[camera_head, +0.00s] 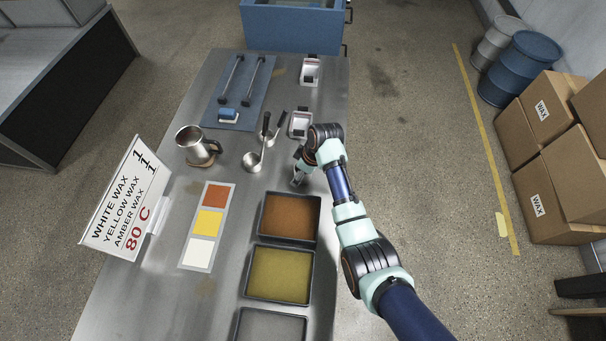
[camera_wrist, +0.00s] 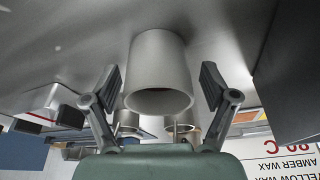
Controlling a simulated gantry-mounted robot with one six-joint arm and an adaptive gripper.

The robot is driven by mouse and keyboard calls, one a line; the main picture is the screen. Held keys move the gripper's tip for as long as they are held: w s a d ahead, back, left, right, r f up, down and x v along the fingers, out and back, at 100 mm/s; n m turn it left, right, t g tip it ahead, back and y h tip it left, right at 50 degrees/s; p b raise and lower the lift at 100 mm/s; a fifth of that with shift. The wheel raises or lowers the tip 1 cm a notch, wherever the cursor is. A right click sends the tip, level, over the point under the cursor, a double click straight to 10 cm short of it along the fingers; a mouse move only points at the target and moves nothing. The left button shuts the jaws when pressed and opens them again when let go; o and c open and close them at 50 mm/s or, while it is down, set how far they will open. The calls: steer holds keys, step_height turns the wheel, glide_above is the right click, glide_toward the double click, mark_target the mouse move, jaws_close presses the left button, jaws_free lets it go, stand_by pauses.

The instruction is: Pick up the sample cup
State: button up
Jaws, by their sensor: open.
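The sample cup (camera_wrist: 158,55) is a plain grey cylinder in the wrist view, with its open rim toward the camera. My gripper (camera_wrist: 161,78) is open, with one finger on each side of the cup and a visible gap on both sides. In the head view my gripper (camera_head: 298,178) is low over the metal table, just behind the amber pan. There my wrist and fingers mostly hide the cup, and I cannot make it out clearly.
Pans of amber wax (camera_head: 290,217) and yellow wax (camera_head: 280,274) lie in front of my gripper. A metal mug (camera_head: 193,143), a ladle (camera_head: 252,161), a colour card (camera_head: 208,225) and a sign (camera_head: 124,198) stand left.

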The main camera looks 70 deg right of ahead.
steer(key=shift+f, duration=0.1)
steer(key=shift+c, duration=0.3)
steer(key=c, duration=1.2)
step_height(320, 180, up, 20)
steer(key=p, duration=0.3)
steer(key=shift+p, duration=0.4)
